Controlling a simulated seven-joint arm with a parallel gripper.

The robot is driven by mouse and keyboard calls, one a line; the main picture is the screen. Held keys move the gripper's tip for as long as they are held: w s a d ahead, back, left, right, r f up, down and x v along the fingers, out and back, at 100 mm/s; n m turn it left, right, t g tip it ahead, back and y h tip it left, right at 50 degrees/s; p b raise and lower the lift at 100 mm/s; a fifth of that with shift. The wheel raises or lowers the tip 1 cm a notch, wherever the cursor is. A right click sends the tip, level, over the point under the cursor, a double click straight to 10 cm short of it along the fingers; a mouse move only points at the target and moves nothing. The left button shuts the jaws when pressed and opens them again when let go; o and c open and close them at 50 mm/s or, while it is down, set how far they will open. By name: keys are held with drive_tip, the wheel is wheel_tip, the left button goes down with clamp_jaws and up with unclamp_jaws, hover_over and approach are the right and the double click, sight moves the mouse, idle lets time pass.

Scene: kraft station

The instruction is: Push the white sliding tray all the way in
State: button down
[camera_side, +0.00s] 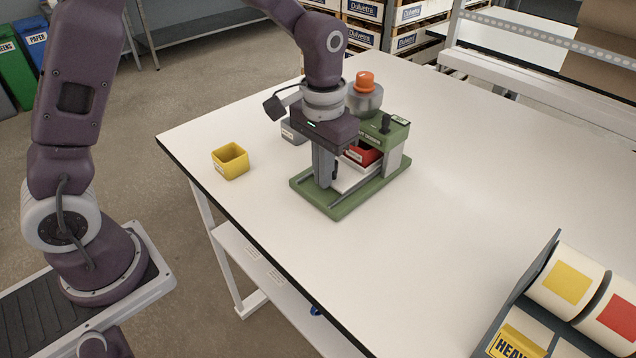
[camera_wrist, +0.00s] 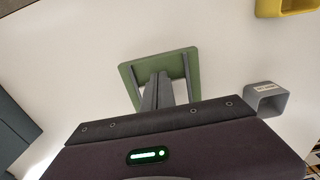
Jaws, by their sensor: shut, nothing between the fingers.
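The green device (camera_side: 393,137) stands on the table, with a flat green base (camera_side: 345,210) reaching out toward the front left. The white sliding tray (camera_side: 348,178) sticks out over this base, with a red bin (camera_side: 366,154) on it under the green top. My gripper (camera_side: 326,184) is shut and empty, pointing down at the outer end of the tray and hiding part of it. I cannot tell whether the fingers touch the tray. In the wrist view my gripper (camera_wrist: 157,80) is over the green base (camera_wrist: 128,78); the tray is not clearly visible there.
A yellow bin (camera_side: 230,161) and a grey bin (camera_side: 293,132) stand left of the device. An orange-topped grey weight (camera_side: 364,97) is behind it. A rack with rolls (camera_side: 566,281) is at the right front. The table between device and rack is clear.

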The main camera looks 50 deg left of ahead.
drive_tip(key=shift+s+a+f, duration=0.1)
drive_tip(key=shift+s+f, duration=0.15)
drive_tip(key=shift+f, duration=0.1)
drive_tip(key=shift+w, duration=0.3)
drive_tip(key=shift+s, duration=0.45)
wheel_tip(320, 180, up, 7)
drive_tip(key=shift+w+r, duration=0.15)
drive_tip(key=shift+w, duration=0.05)
idle(0.5)
